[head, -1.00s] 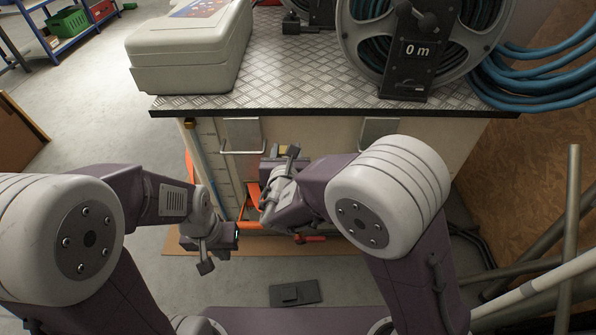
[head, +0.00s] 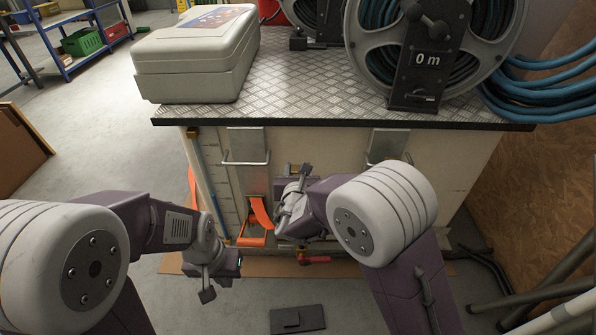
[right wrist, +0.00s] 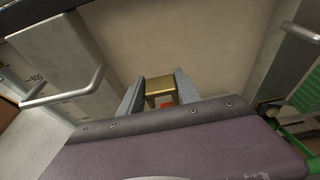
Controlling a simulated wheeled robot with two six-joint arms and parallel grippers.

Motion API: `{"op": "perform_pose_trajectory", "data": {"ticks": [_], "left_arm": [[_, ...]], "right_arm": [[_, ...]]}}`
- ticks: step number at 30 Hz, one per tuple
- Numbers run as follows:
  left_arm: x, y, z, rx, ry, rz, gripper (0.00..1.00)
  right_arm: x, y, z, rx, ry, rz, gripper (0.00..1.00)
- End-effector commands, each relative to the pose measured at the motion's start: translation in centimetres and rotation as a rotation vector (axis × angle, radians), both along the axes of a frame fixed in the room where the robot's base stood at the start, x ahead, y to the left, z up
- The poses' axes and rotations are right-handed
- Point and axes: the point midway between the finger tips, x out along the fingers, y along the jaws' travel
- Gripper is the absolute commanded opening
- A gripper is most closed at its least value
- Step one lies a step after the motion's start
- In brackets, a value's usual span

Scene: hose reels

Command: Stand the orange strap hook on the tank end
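The tank (head: 335,150) is the cream box with a treadplate top. An orange strap (head: 261,213) hangs curved at the lower part of its near face, above an orange bar (head: 252,241). My right gripper (head: 297,172) is in front of this face, right of the strap. In the right wrist view its two fingers (right wrist: 159,92) close on both sides of a brass-coloured block (right wrist: 160,86). A bit of orange (right wrist: 165,101) shows below the block; whether it joins the strap is hidden. My left gripper (head: 232,264) is low at the left, apart from the strap; its fingers are unclear.
Two metal handles (head: 245,158) (head: 387,147) stick out from the tank face. A grey case (head: 195,60) and a hose reel marked 0 m (head: 425,60) stand on top. Pipes (head: 555,275) lean at the right. A dark flat plate (head: 297,319) lies on the floor.

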Motion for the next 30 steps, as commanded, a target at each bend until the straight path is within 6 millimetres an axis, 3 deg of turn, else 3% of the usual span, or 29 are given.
{"op": "perform_pose_trajectory", "data": {"ticks": [1,2,3,14,27,30], "left_arm": [[0.0,0.0,0.0,0.0,0.0,0.0,0.0],[0.0,0.0,0.0,0.0,0.0,0.0,0.0],[0.0,0.0,0.0,0.0,0.0,0.0,0.0],[0.0,0.0,0.5,0.0,0.0,0.0,0.0],[0.0,0.0,3.9,0.0,0.0,0.0,0.0],[0.0,0.0,4.2,0.0,0.0,0.0,0.0]], "right_arm": [[0.0,0.0,0.0,0.0,0.0,0.0,0.51],[0.0,0.0,0.0,0.0,0.0,0.0,0.59],[0.0,0.0,0.0,0.0,0.0,0.0,0.62],[-0.3,0.0,0.5,0.0,0.0,0.001,0.62],[-9.3,0.1,3.4,-0.001,0.001,0.004,0.62],[-10.7,0.1,3.7,0.0,0.0,0.002,0.62]]}}
